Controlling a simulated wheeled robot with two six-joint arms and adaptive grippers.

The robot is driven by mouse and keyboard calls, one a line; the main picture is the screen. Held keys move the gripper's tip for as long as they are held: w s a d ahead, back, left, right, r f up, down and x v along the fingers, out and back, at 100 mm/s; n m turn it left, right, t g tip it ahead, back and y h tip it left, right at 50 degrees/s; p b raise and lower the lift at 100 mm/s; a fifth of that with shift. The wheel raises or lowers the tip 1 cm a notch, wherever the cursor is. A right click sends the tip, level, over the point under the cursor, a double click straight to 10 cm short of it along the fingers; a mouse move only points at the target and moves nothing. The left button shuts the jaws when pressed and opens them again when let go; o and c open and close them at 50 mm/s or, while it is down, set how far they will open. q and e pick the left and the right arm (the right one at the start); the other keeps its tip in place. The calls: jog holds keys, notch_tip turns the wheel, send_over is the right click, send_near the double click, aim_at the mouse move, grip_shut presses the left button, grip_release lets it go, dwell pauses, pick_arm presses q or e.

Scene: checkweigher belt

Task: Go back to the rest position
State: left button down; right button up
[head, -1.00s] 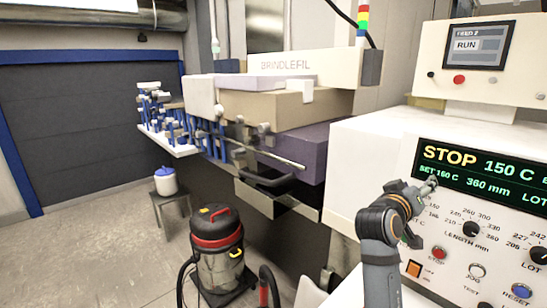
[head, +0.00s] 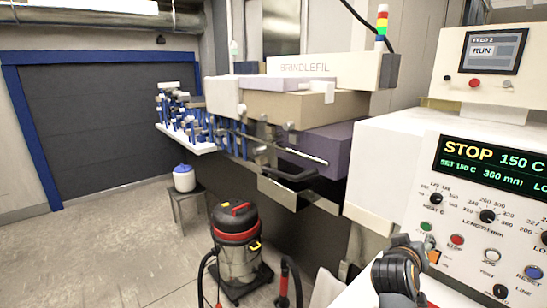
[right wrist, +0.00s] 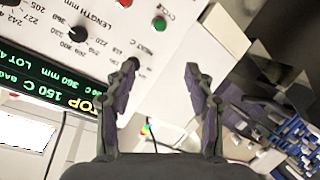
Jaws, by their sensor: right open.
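My right gripper (head: 428,243) is at the lower right of the head view, in front of the white control panel (head: 462,212) and below its STOP display (head: 485,160). In the head view its fingers are small and partly hidden by my wrist. The right wrist view shows the two fingers of the right gripper (right wrist: 161,75) spread apart with nothing between them. The panel (right wrist: 100,40) and the lit display (right wrist: 50,85) appear upside down behind them. My left gripper is in neither view.
A shop vacuum (head: 235,245) stands on the floor with its hose toward me. A stool (head: 188,200) carries a white, blue-lidded container (head: 184,177). The BRINDLEFIL machine (head: 305,68) runs along the middle. Open floor (head: 110,240) lies to the left.

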jog(key=s+a+f+n+g+y, duration=0.1)
jog(key=s+a+f+y, duration=0.1)
jog(key=s+f, duration=0.45)
jog(key=s+a+f+n+g+y, duration=0.1)
jog(key=s+a+f+g+y, duration=0.2)
jog(key=f, duration=0.7)
jog(key=s+a+f+g+y, duration=0.1)
jog(key=s+a+f+y, duration=0.2)
jog(key=s, duration=0.5)
jog(key=s+a+f+g+y, duration=0.1)
jog(key=s+a+f+g, duration=0.15)
jog(key=s+f, duration=0.45)
notch_tip(320, 180, down, 24)
jog(key=s+d+b, duration=0.1)
jog(key=s+d, duration=0.1)
jog(key=s, duration=0.1)
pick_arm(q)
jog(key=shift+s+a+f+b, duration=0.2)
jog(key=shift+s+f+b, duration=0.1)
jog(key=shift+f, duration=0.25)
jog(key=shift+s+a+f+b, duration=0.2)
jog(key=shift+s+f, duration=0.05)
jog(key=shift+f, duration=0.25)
pick_arm(e)
jog(key=s+d+f+g, duration=0.1)
jog(key=s+f+g, duration=0.1)
jog(key=s+f, duration=1.7)
jog(key=shift+s+f, duration=0.2)
jog(key=shift+f, duration=0.15)
